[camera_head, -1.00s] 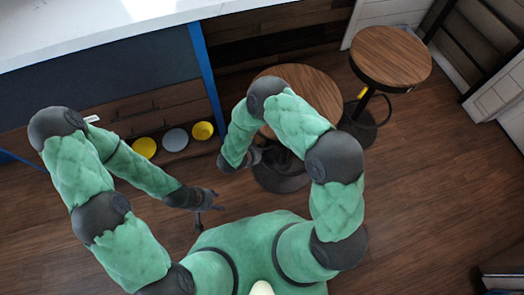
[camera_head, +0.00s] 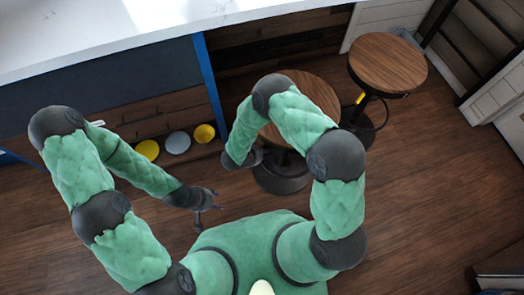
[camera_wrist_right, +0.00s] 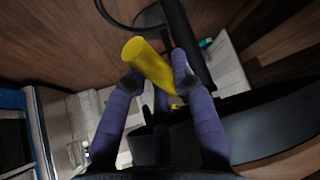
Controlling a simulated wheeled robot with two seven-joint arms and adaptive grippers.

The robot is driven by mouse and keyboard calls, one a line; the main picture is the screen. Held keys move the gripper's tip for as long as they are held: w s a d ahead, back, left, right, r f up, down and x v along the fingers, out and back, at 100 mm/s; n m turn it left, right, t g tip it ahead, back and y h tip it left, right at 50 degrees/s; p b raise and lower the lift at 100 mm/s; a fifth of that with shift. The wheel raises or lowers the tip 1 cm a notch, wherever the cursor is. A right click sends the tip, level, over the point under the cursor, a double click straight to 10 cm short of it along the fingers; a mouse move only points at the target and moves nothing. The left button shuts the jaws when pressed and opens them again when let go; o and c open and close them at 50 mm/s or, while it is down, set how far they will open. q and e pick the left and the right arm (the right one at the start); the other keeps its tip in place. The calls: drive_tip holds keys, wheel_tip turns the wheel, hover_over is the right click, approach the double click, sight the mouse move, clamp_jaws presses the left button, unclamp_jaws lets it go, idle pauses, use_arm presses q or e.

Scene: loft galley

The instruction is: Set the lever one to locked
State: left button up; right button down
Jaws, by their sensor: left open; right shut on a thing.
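A yellow lever handle (camera_wrist_right: 148,62), a thick cylinder, sits between the fingers of my right gripper (camera_wrist_right: 157,76) in the right wrist view. The gripper is shut on it, one finger on each side. In the head view my right gripper (camera_head: 262,157) is beside the post of the nearer wooden stool (camera_head: 312,92), below its seat edge; the handle it holds is hidden there. My left gripper (camera_head: 209,214) is open and empty over the floor, to the left of the right one. I cannot read the lever's setting.
A second stool (camera_head: 388,58) with a yellow lever (camera_head: 361,97) stands behind to the right. A white counter (camera_head: 130,24) runs along the back left. Yellow and grey round items (camera_head: 177,141) sit below it.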

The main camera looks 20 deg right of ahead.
drive_tip(key=shift+s+a+r+g+y+p, duration=0.1)
drive_tip(key=shift+r+g+y+p, duration=0.2)
drive_tip(key=shift+r+y+p, duration=0.75)
drive_tip(key=shift+s+a+r+g+h+p, duration=0.1)
drive_tip(key=shift+r+g+p, duration=0.3)
drive_tip(key=shift+p, duration=1.3)
drive_tip(key=shift+r+y+p, duration=0.25)
drive_tip(key=shift+p, duration=0.3)
drive_tip(key=c, duration=1)
unclamp_jaws()
drive_tip(key=shift+r, duration=0.1)
drive_tip(key=v, duration=0.8)
drive_tip(key=shift+w+a, duration=0.1)
